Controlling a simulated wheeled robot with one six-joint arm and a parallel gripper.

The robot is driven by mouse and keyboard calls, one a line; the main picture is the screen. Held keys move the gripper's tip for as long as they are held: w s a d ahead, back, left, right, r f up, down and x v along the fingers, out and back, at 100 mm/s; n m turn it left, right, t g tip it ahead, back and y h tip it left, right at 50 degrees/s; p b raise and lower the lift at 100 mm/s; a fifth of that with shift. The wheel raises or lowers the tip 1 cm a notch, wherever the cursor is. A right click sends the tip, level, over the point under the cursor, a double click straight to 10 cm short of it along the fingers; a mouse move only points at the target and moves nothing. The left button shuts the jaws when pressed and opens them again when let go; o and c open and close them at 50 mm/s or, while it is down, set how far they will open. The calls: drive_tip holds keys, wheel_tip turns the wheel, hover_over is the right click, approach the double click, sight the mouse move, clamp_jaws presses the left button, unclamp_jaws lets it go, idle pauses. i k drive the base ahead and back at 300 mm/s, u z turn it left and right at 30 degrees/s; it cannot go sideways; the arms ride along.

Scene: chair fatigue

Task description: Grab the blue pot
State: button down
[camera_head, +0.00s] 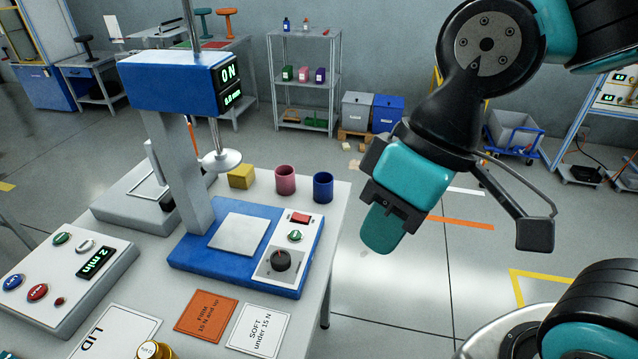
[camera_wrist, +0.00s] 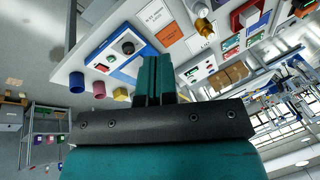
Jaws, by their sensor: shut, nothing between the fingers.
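The blue pot (camera_head: 323,187) stands upright on the table near its right back corner. It also shows in the wrist view (camera_wrist: 76,82), at the table edge left of my fingers. My gripper (camera_head: 381,230) hangs to the right of the pot, beyond the table's right edge in the head view, and apart from it. Its teal fingers (camera_wrist: 154,75) are together and empty in the wrist view.
A pink pot (camera_head: 285,180) stands just left of the blue pot, then a yellow block (camera_head: 241,176). A blue test press (camera_head: 170,85) rises behind its base plate. Cards and a gold object (camera_head: 153,350) lie in front.

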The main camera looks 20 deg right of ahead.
sight(323, 181)
drive_tip(key=u, duration=4.15)
drive_tip(key=k, duration=2.55)
drive_tip(key=z, duration=1.2)
